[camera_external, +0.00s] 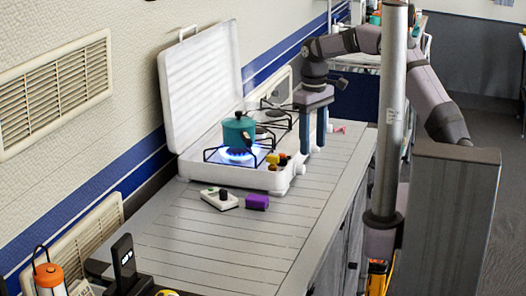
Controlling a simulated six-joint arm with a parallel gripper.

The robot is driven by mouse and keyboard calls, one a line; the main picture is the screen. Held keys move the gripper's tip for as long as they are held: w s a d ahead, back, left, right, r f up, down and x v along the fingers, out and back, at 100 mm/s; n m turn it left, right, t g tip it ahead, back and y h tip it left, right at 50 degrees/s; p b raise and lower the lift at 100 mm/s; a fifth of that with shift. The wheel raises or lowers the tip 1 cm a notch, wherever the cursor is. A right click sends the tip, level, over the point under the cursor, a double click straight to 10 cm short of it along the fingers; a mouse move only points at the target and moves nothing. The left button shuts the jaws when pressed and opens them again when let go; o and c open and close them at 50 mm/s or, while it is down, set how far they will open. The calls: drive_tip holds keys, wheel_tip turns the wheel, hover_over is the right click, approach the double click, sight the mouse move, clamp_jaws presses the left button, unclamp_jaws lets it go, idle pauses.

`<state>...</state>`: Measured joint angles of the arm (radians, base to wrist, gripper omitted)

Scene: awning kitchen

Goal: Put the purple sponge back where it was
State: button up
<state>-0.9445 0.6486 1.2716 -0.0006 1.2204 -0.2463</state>
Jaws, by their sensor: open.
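The purple sponge (257,202) lies on the slatted grey counter (215,240), in front of the stove and apart from my gripper. My gripper (312,148) points down beside the right end of the stove, behind and to the right of the sponge. Its two fingers are spread apart, and I see nothing between them.
A white camping stove (230,174) with its lid up stands against the wall. A teal pot (238,133) sits over a lit blue flame (237,154). A small white device (219,199) lies just left of the sponge.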

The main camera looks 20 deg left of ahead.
drive_tip(key=w+d+m, duration=0.2)
drive_tip(key=d+m, duration=0.1)
drive_tip(key=d, duration=0.9)
drive_tip(key=w+d+m, duration=0.2)
drive_tip(key=d+m, duration=0.2)
drive_tip(key=d, duration=0.8)
drive_tip(key=s+d+f+m, duration=0.2)
drive_tip(key=s+d, duration=0.3)
drive_tip(key=d, duration=0.3)
drive_tip(key=s+d+f+m, duration=0.3)
drive_tip(key=s+d, duration=0.3)
drive_tip(key=d, duration=0.3)
drive_tip(key=shift+s+m, duration=0.3)
drive_tip(key=shift+m, duration=0.5)
